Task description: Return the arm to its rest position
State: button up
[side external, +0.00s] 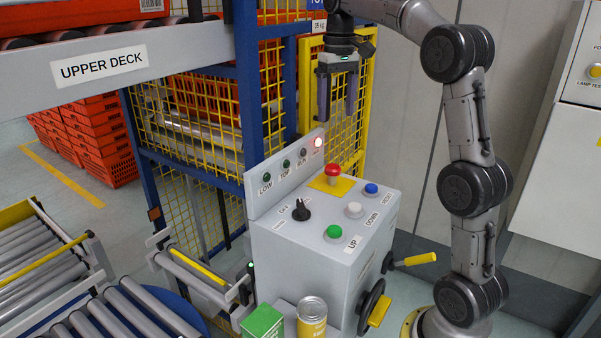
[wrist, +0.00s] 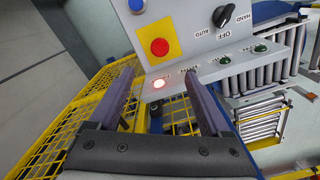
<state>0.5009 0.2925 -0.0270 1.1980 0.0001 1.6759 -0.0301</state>
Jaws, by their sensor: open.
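My gripper (side external: 337,97) is raised above the back edge of the grey control box (side external: 310,262), its fingers pointing down. The fingers are apart with nothing between them; they also show in the wrist view (wrist: 158,88). In the wrist view the red button (wrist: 160,47) and the lit lamp (wrist: 158,83) lie beyond the fingertips.
Yellow mesh fencing (side external: 350,85) and a blue post (side external: 245,80) stand close behind the gripper. The box carries a black selector knob (side external: 300,211), green button (side external: 334,231) and handwheel (side external: 371,305). A green carton (side external: 262,322) and yellow can (side external: 312,318) stand in front. Roller conveyors (side external: 130,310) lie left.

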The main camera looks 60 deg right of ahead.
jog(key=s+a+r+n+t, duration=0.35)
jog(key=s+a, duration=0.75)
jog(key=a, duration=0.4)
jog(key=s+a+f+n+t, duration=0.1)
jog(key=s+a+f, duration=0.1)
jog(key=s+f, duration=0.2)
jog(key=s+a+f+n+t, duration=0.1)
jog(key=s+a+f, duration=0.2)
jog(key=f, duration=0.8)
jog(key=shift+s, duration=1.05)
jog(key=shift+c, duration=0.4)
